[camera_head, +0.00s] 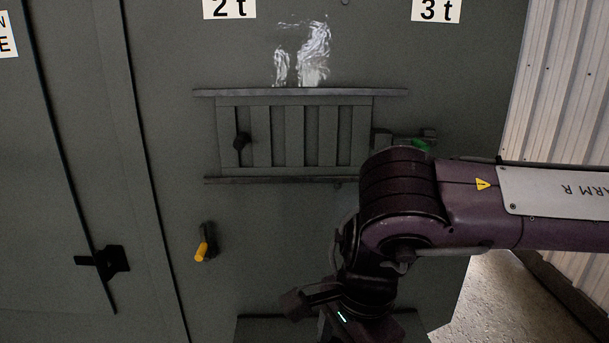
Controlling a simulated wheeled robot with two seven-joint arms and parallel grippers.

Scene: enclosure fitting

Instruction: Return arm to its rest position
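My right arm (440,195), dark purple and marked "ARM R", comes in from the right and bends down in front of the grey-green enclosure (180,60). Its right gripper (318,302) is at the bottom of the view, below and right of a small handle with a yellow end (203,243). The wrist partly hides the gripper, and I cannot tell whether its fingers are open or shut. I see nothing held in it. My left arm and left gripper are out of view.
A black latch (104,262) is at the left. Corrugated wall (570,80) and floor (490,300) show at the right.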

